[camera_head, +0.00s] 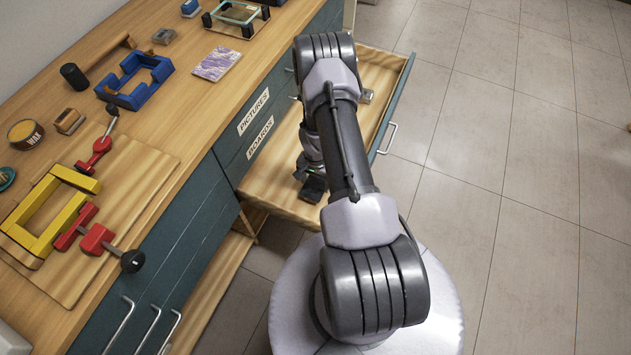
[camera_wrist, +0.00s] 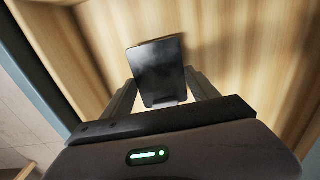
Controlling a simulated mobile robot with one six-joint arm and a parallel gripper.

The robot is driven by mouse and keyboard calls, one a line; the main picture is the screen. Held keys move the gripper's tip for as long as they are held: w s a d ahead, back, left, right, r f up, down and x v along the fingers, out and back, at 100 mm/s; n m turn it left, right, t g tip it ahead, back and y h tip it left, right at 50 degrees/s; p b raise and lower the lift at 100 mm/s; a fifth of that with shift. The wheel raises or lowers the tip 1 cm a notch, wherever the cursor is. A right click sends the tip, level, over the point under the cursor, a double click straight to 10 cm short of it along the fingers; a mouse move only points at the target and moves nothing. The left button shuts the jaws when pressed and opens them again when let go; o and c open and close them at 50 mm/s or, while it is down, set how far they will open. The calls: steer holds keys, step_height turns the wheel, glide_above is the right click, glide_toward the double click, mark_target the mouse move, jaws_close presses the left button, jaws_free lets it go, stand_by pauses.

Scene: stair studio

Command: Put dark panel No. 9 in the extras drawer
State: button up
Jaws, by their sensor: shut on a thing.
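A dark, flat panel (camera_wrist: 158,68) is between the fingers of my gripper (camera_wrist: 162,98) in the wrist view. My gripper is shut on it. No number can be read on the panel. In the head view the dark panel (camera_head: 313,189) shows at the end of my arm, over the near part of an open wooden drawer (camera_head: 262,196). In the wrist view the drawer's pale wood (camera_wrist: 240,40) fills the space behind the panel. I cannot tell whether the panel touches the drawer floor. My arm hides much of the drawer, and no label for extras is readable.
Drawer fronts labelled PICTURES (camera_head: 253,111) and BOARDS (camera_head: 260,137) are to the left. A small grey item (camera_head: 367,96) lies in the open drawer's far part. The workbench holds a yellow frame (camera_head: 48,212), a blue frame (camera_head: 136,82) and clamps. Tiled floor (camera_head: 500,140) is clear at right.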

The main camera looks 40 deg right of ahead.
steer(key=shift+f, duration=0.2)
steer(key=o, duration=1.5)
step_height(320, 180, up, 8)
steer(key=p, duration=0.4)
steer(key=shift+p, duration=0.4)
